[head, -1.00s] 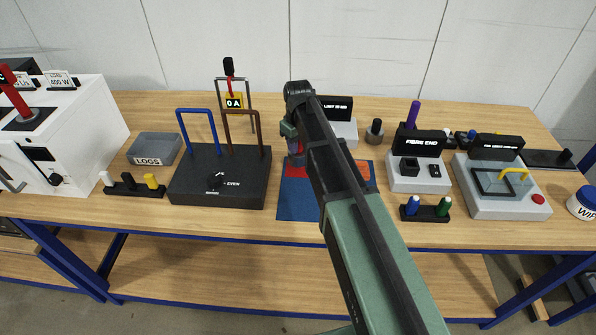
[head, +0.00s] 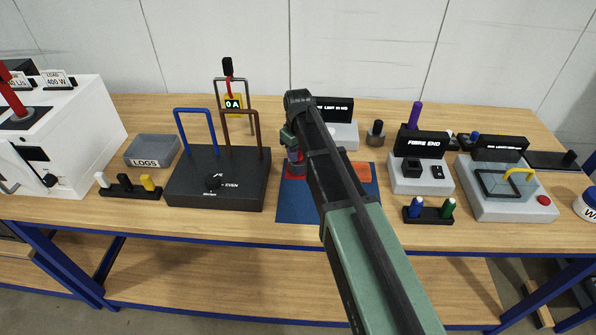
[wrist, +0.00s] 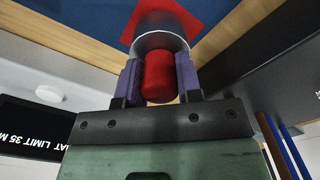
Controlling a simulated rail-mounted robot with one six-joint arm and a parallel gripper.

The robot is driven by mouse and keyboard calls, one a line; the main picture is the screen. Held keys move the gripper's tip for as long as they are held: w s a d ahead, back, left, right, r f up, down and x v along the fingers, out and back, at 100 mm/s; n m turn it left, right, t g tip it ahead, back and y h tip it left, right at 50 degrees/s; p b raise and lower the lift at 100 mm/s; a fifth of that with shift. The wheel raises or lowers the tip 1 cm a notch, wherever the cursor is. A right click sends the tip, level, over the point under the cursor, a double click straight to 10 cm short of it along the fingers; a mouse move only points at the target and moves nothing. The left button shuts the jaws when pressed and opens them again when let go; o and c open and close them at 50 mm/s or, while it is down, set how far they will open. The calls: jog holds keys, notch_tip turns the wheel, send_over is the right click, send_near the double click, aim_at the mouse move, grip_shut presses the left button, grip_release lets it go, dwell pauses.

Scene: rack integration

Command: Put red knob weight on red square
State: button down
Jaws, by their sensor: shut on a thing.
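The red knob weight (wrist: 158,75) has a red knob and a metal body. My gripper (wrist: 158,82) is shut on its knob, with one purple finger on each side. The red square (wrist: 195,14) shows just beyond the metal body in the wrist view and is partly hidden by it. I cannot tell whether the weight touches the square. In the head view my gripper (head: 294,160) is low over the left part of the blue mat (head: 298,208), and my arm hides much of the square and weight.
An orange square (head: 362,172) lies on the mat's right part. A black box with wire loops (head: 215,180) stands close at the left. A grey device (head: 342,136) stands behind the mat, and the FIBRE END device (head: 420,180) is at the right. The mat's front left is clear.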

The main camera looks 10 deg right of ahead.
jog(key=shift+f+b, duration=0.3)
jog(key=shift+b, duration=0.05)
jog(key=c, duration=0.7)
grip_release()
notch_tip(320, 180, up, 11)
jog(key=p, duration=1.1)
jog(key=shift+r, duration=0.1)
jog(key=s+f+m+b, duration=0.2)
jog(key=s, duration=0.9)
jog(key=s+a+f+m+b, duration=0.1)
jog(key=s+f+m, duration=0.1)
jog(key=s, duration=0.9)
jog(key=shift+s+m+b, duration=0.3)
jog(key=shift+m+b, duration=0.1)
jog(key=shift+m, duration=0.3)
